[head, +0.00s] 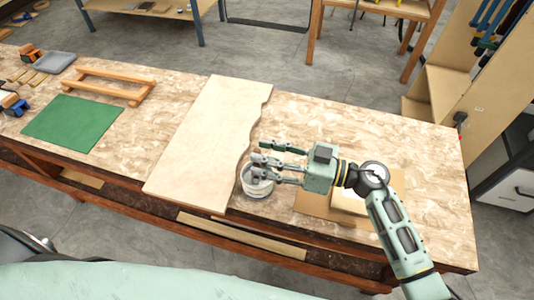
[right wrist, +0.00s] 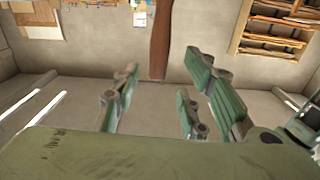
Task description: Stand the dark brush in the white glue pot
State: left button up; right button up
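The white glue pot (head: 257,190) stands on the workbench, just right of the pale wavy-edged board. My right gripper (head: 267,159) is above and beside the pot's rim, its fingers pointing left. They partly cover the pot's opening. The fingers are spread, and the right wrist view shows a clear gap between them (right wrist: 165,105) with nothing held. I cannot make out the dark brush in either view; the fingers may hide it. My left gripper is not in view.
The wavy-edged board (head: 205,145) lies across the workbench. A green mat (head: 72,123), a wooden frame (head: 115,85) and a grey tray (head: 54,62) are at the left. A cardboard-coloured sheet (head: 315,205) lies beneath my right arm. The bench's back right is clear.

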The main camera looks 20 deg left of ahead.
jog(key=d, duration=1.2)
jog(key=shift+s, duration=0.2)
dwell(0.6)
